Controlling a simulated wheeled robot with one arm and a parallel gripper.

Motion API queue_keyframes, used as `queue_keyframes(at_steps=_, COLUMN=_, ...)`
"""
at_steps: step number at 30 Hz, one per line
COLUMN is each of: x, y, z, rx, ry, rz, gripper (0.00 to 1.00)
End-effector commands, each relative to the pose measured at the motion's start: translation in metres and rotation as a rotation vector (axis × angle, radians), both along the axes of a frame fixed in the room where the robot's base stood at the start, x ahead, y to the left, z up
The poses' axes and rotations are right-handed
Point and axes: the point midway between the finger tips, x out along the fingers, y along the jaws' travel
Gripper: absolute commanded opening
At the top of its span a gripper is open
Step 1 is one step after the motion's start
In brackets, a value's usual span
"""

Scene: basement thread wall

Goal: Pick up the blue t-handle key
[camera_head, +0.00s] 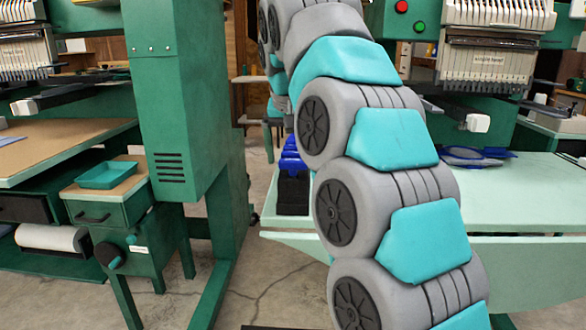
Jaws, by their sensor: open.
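Bright blue ridged shapes (291,154) sit on top of a black block (293,193) at the left end of the pale green table, just left of my arm. They may be handles of blue t-handle keys in a stand, but they are too small to tell apart, and I cannot make out a single key. My grey and teal arm rises through the middle of the picture and out of its top, covering part of the table. Its far links show again at the upper left of the arm. I cannot make out my gripper or its fingers.
The pale green table (510,197) holds blue hoop-like items (470,156). Green embroidery machines (175,90) stand on both sides. A teal tray (107,175) sits on a small drawer cabinet (103,210) at left. Cracked concrete floor (275,285) is bare between the left machine and the table.

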Motion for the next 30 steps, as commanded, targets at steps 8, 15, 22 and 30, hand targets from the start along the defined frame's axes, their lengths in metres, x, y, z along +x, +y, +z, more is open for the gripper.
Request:
queue_keyframes(at_steps=8, x=0.008, y=0.0, z=-0.022, rx=0.0, ry=0.0, rz=0.001, gripper=1.0)
queue_keyframes(at_steps=15, x=0.009, y=0.0, z=-0.022, rx=0.0, ry=-0.001, rz=0.0, gripper=0.95)
queue_keyframes(at_steps=22, x=0.009, y=0.0, z=-0.022, rx=0.0, ry=-0.001, rz=0.0, gripper=0.7)
queue_keyframes(at_steps=30, x=0.009, y=0.0, z=-0.022, rx=0.0, ry=-0.001, rz=0.0, gripper=0.39)
